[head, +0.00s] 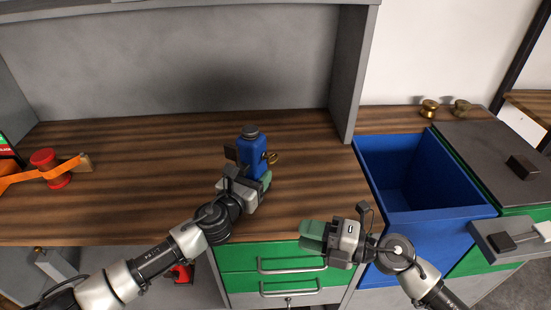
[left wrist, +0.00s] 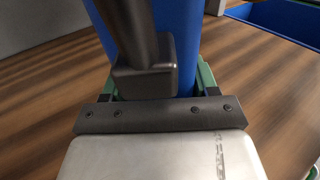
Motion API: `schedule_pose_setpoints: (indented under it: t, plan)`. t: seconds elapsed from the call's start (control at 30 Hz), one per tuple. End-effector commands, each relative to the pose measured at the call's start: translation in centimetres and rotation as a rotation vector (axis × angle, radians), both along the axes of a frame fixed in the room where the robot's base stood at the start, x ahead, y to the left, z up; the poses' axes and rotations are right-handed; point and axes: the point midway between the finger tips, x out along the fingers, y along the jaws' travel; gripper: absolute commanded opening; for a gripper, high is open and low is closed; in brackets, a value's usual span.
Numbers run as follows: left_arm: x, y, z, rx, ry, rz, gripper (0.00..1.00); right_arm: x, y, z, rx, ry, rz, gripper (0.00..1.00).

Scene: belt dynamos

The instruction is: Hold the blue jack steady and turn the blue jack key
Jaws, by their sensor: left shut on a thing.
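The blue jack (head: 251,153) stands upright on the wooden worktop, with a dark round cap on top and a dark part on its left side. A brass key (head: 271,158) sticks out from its right side. My left gripper (head: 250,180) is shut on the lower part of the jack. In the left wrist view the blue body (left wrist: 181,40) fills the space between the green fingers, partly hidden by a dark bar. My right gripper (head: 312,236) is in front of the worktop's edge, apart from the jack; its finger gap cannot be made out.
A blue bin (head: 470,205) stands open at the right. Two brass knobs (head: 429,108) sit behind it. A red spool with an orange strap (head: 48,165) lies at the far left. The worktop (head: 140,180) left of the jack is clear.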

Motion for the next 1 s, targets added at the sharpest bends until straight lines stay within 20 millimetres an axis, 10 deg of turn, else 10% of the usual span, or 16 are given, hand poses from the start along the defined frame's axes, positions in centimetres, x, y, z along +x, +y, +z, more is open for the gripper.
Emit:
schedule_pose_setpoints:
  t: [0.13,0.37,1.0]
  plan:
    - [0.0,0.0,-0.1,0.0,0.001,0.0,0.0,5.3,-2.4,5.0,0.023,-0.06,-0.073,0.36]
    - [0.0,0.0,-0.1,0.0,0.001,0.0,0.0,8.3,-4.0,8.4,0.043,-0.082,-0.123,0.36]
    - [0.0,0.0,0.0,0.0,0.0,0.001,0.0,13.7,5.0,8.5,0.045,-0.082,-0.126,0.36]
